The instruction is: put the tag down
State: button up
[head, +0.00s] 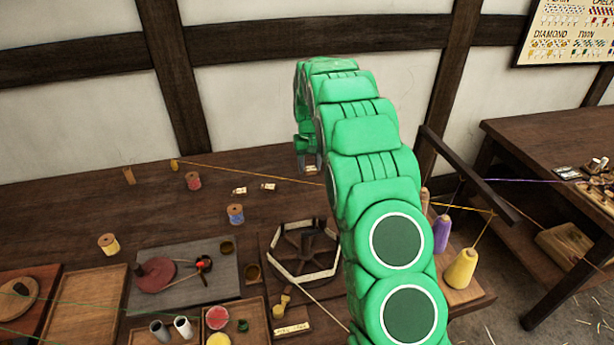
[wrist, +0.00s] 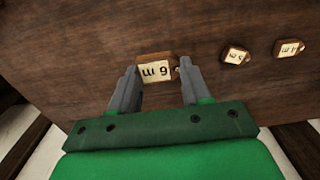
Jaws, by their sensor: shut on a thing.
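My gripper (wrist: 158,72) is shut on a small tag (wrist: 155,70) with a pale face and dark marks, seen upside down in the wrist view. The tag sits between the two grey fingertips and looks larger than the other tags, so it seems to be above the dark wooden table (wrist: 75,50). In the head view my gripper (head: 309,160) is partly hidden by my green arm, over the back of the table. Two more small tags lie on the table to the left, one tag (head: 239,190) and another tag (head: 268,186).
A string crosses behind the tags. A hexagonal wheel frame (head: 274,258), trays and cups fill the front. Bare wood surrounds the tags.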

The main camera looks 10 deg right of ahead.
send_over(307, 183)
jog(key=f, duration=0.5)
jog(key=shift+s, duration=0.35)
jog(key=shift+w+f, duration=0.45)
jog(key=shift+f, duration=1.6)
jog(key=shift+f, duration=0.1)
jog(key=o, duration=1)
